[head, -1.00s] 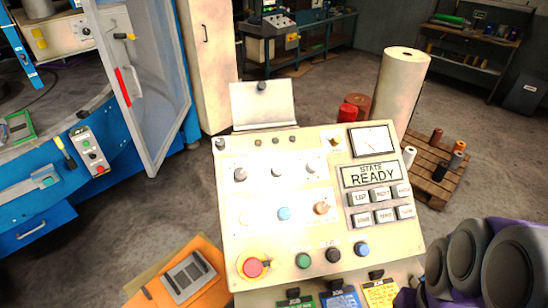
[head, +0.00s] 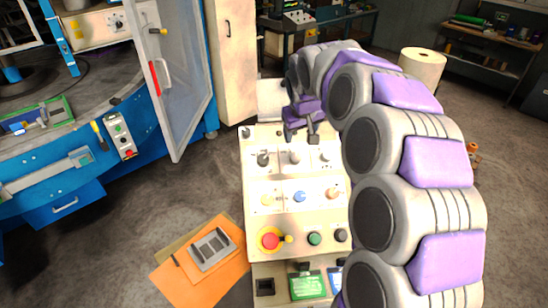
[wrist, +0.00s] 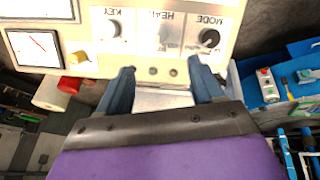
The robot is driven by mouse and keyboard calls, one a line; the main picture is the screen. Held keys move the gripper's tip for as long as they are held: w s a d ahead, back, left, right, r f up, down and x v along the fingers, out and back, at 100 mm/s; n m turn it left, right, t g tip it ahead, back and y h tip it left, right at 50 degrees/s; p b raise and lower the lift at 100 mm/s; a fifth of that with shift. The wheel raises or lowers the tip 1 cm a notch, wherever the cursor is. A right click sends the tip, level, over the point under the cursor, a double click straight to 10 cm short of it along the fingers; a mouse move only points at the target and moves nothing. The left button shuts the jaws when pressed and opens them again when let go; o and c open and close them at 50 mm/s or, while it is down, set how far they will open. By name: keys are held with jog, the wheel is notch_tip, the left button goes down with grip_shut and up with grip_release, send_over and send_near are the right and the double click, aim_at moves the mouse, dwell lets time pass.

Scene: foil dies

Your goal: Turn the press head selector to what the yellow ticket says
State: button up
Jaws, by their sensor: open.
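The pale control panel (head: 255,215) stands ahead of me. In the wrist view its top part appears upside down, with a plate marked HEAD (wrist: 172,30) between a KEY knob (wrist: 109,28) and a dark MODE knob (wrist: 209,38). The HEAD plate is washed out by glare, so its selector setting cannot be read. My gripper (head: 300,132) is over the panel's upper part; in the wrist view its two fingers (wrist: 161,68) are spread with nothing between them. The yellow ticket is hidden behind my arm in the head view.
A red emergency button (head: 269,240) sits low on the panel. An orange board (head: 180,285) lies left of it. A blue machine (head: 75,160) with an open door stands left.

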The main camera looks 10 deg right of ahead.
aim_at(296, 157)
jog(key=x, duration=1.7)
jog(key=shift+w+f+b, duration=0.15)
jog(key=shift+b, duration=0.25)
jog(key=shift+c, duration=0.2)
jog(key=c, duration=1)
jog(key=shift+n, duration=0.3)
jog(key=n+p, duration=0.3)
jog(key=n, duration=0.1)
jog(key=shift+d+h, duration=0.1)
jog(key=shift+h, duration=0.3)
jog(key=shift+n+t+h+p, duration=0.3)
jog(key=shift+n+t+p, duration=0.2)
jog(key=shift+n+p, duration=1.1)
jog(key=shift+n, duration=0.5)
